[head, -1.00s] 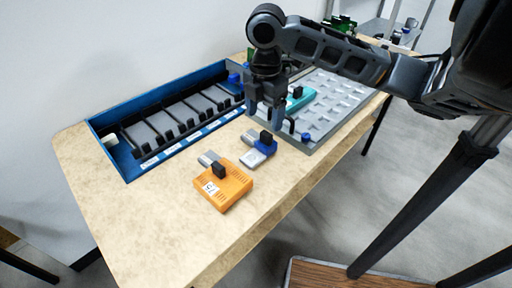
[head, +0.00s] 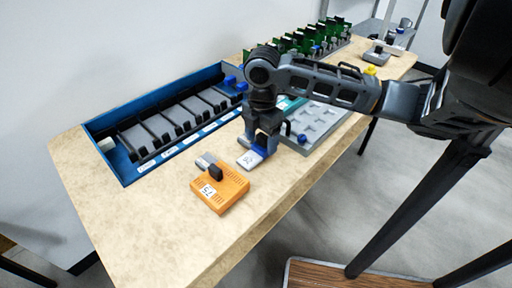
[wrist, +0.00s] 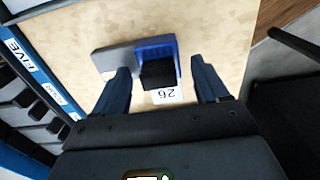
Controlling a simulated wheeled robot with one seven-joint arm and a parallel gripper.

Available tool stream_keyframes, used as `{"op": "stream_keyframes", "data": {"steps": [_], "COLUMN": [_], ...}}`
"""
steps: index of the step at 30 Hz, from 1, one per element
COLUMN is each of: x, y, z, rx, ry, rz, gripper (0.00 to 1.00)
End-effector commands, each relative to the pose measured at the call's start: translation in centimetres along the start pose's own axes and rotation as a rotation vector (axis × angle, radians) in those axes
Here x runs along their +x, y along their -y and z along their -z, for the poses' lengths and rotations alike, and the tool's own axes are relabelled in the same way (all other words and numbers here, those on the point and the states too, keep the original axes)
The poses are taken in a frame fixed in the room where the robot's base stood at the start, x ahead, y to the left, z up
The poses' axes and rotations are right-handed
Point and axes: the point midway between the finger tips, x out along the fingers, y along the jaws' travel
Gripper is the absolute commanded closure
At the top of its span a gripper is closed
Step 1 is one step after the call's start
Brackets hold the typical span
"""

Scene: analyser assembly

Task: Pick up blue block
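The blue block (wrist: 154,46) lies on the table, with a black raised knob, a grey connector end and a white label reading 26. In the head view the blue block (head: 252,158) is partly hidden by my gripper (head: 260,142), which is directly over it. In the wrist view my gripper (wrist: 165,88) is open, with one finger on each side of the black knob. A gap shows between the right finger and the block. The left finger overlaps the grey connector in the picture; contact cannot be told.
An orange block (head: 220,188) labelled 15 lies close in front of the blue block. A blue rack (head: 127,172) with several dark modules stands at left. A grey slotted tray (head: 318,122) and green boards (head: 295,42) are behind. The front left tabletop (head: 110,215) is clear.

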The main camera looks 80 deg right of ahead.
Motion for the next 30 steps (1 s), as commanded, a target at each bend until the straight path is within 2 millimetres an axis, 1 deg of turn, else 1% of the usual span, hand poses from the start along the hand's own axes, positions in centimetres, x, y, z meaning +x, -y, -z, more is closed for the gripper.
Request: {"op": "stream_keyframes", "data": {"steps": [1,2,18,19,30], "x": [-0.01,-0.02,-0.04,-0.04,-0.41], "y": [0.00,0.00,0.00,0.00,-0.27], "z": [0.00,0.01,0.01,0.01,0.15], "rx": [0.000,0.000,0.000,0.000,-0.001], "ry": [0.000,0.000,0.000,0.000,0.000], "rz": [0.000,0.000,0.000,0.000,0.000], "gripper": [0.32,0.34,0.86,0.88,0.88]}}
